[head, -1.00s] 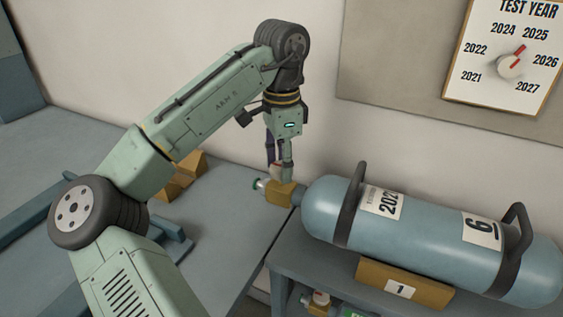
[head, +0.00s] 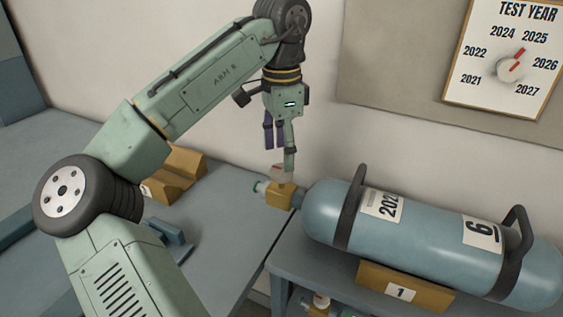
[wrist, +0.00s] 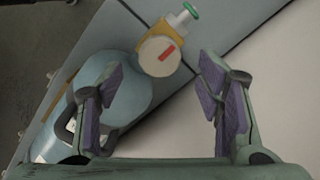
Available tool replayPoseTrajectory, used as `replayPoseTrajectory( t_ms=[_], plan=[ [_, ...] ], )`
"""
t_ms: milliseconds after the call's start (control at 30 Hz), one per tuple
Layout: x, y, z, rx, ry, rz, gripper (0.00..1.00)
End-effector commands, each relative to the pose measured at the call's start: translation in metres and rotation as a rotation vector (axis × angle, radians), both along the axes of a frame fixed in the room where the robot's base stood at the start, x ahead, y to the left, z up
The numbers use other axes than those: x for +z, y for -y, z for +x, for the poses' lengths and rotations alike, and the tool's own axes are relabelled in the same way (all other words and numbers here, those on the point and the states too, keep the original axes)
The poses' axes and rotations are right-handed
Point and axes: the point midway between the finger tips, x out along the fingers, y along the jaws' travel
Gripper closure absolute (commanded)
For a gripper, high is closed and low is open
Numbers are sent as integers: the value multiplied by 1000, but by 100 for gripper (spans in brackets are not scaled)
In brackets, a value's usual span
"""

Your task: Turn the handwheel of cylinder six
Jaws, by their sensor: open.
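Cylinder six (head: 425,238) is a blue-grey tank lying on its side, with a "6" label and a partly hidden year label starting "202". Its brass valve block (head: 280,196) is at the left end, with a green-tipped outlet. The pale round handwheel (head: 279,173) sits on top of the block. In the wrist view the handwheel (wrist: 159,55) shows a red mark slanting up to the right. My gripper (head: 280,156) points down just above the handwheel. In the wrist view my gripper (wrist: 162,92) is open and empty, with the wheel beyond the fingertips.
The cylinder lies on a blue-grey bench with a "1" plate (head: 402,292) below it. Another valve (head: 319,304) shows underneath. Wooden blocks (head: 175,175) stand on the left bench. A "TEST YEAR" dial board (head: 508,68) hangs on the wall, its red pointer toward upper right.

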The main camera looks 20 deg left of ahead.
Motion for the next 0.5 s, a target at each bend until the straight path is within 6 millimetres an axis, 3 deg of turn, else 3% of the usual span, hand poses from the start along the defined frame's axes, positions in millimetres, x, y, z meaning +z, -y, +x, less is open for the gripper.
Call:
replayPoseTrajectory(
  t_ms=[100, 233, 500],
  plan=[
    [29, 0, 0, 2, 3, 4, 40],
    [53, 0, 0, 2, 2, 4, 40],
    [76, 0, 0, 0, 1, 1, 40]
  ],
)
